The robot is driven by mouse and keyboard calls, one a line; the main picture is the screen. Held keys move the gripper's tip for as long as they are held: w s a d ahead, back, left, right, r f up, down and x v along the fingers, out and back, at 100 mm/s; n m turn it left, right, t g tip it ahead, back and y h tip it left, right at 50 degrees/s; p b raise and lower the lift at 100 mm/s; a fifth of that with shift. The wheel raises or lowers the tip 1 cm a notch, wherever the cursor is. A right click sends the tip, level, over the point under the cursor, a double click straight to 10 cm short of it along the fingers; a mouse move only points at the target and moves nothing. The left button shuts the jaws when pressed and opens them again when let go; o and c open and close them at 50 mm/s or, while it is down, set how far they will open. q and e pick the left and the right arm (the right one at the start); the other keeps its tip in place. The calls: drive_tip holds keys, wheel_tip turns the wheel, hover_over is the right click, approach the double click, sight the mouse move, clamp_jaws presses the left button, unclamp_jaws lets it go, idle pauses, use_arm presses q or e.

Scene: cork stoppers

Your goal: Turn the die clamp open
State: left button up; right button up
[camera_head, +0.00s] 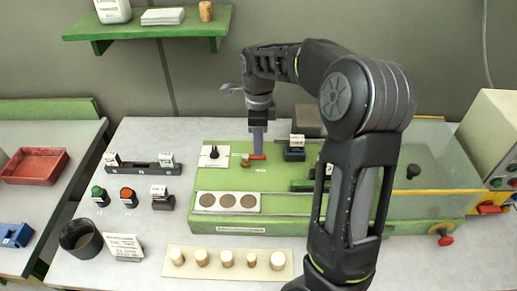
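My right arm reaches over the green machine base (300,222) from the lower right. Its gripper (258,146) points down at the left part of the base, with its fingertips right at a small red lever (258,157). A small brass-coloured knob (245,160) sits at the lever's left end; these look like the die clamp. The lever lies roughly level, pointing right. The fingers look close together, but whether they grip the lever or only touch it is too small to tell. My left gripper is not in view.
A black knob on a white plate (214,153) stands left of the lever, and a blue-black block (294,152) right of it. A plate with round discs (257,202) lies in front. Corks stand on a front tray (206,275). A clear cover (435,190) is at right.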

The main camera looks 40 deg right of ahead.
sight(254, 158)
drive_tip(key=shift+f+p, duration=0.35)
drive_tip(key=shift+f, duration=1.85)
drive_tip(key=shift+c, duration=0.5)
clamp_jaws()
